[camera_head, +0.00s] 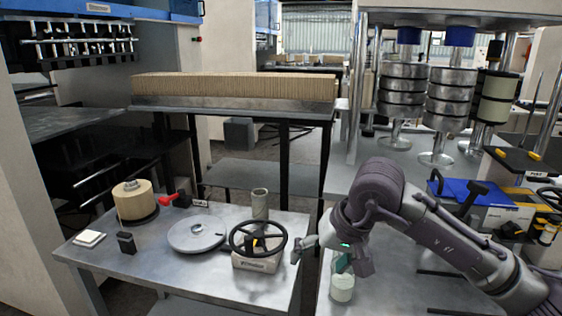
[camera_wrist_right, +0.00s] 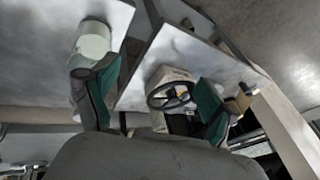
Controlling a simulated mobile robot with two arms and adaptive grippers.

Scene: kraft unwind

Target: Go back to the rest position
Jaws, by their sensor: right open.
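My right arm (camera_head: 455,240) comes in from the right in the head view. Its gripper (camera_head: 320,260) hangs over the gap between the left table and the right bench. In the right wrist view the gripper (camera_wrist_right: 146,84) shows two spread fingers with green inner pads and nothing held between them. A pale whitish-green cylinder (camera_head: 342,289) stands on the bench just below one finger in the head view. It also shows in the wrist view (camera_wrist_right: 94,38), partly hidden behind the left finger; I cannot tell if they touch. My left gripper is not in view.
The left table (camera_head: 200,282) holds a black handwheel (camera_head: 258,238), a grey disc (camera_head: 197,234), a grey tube (camera_head: 260,204) and a tan spool (camera_head: 133,201). The right bench (camera_head: 400,292) has stacked metal rolls (camera_head: 403,92) behind and a blue box (camera_head: 460,190) at right.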

